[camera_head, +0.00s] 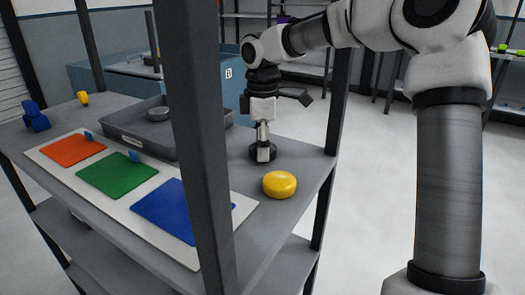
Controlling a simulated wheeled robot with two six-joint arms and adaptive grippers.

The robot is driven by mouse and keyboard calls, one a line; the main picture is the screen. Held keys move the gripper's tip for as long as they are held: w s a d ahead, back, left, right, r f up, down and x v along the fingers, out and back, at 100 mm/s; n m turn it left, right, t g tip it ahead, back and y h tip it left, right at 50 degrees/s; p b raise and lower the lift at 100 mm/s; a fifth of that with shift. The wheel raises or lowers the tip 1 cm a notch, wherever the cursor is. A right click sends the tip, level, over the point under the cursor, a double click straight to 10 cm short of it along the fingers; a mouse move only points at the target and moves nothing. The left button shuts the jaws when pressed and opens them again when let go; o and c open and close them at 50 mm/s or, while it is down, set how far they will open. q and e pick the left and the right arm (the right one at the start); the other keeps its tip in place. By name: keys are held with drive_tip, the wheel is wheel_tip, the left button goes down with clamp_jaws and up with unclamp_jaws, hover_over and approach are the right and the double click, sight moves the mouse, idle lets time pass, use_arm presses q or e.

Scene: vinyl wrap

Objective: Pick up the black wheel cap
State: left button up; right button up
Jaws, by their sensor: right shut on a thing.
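The black wheel cap (255,153) is a dark round piece at the right part of the grey table's top. My right gripper (263,146) points straight down from above and is shut on the cap, its fingers covering the cap's middle. I cannot tell whether the cap still touches the table. My left gripper is not in view.
A yellow round cap (279,184) lies near the table's right edge. A grey tray (128,140) holds a grey round piece (158,114). A white board carries orange (72,150), green (117,176) and blue (172,211) squares. A dark post (197,130) crosses the view.

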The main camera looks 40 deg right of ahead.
drive_tip(key=shift+r+p, duration=0.3)
drive_tip(key=shift+r, duration=0.35)
wheel_tip(320, 180, up, 2)
drive_tip(key=shift+r+p, duration=0.25)
drive_tip(key=shift+p, duration=0.25)
drive_tip(key=a, duration=0.5)
drive_tip(key=a+p, duration=0.1)
drive_tip(key=a, duration=0.4)
drive_tip(key=w+a+r, duration=0.1)
drive_tip(key=a, duration=0.4)
drive_tip(key=shift+w+a+r+p, duration=0.1)
drive_tip(key=shift+a+p, duration=0.1)
drive_tip(key=shift+p, duration=0.1)
drive_tip(key=shift+a, duration=0.3)
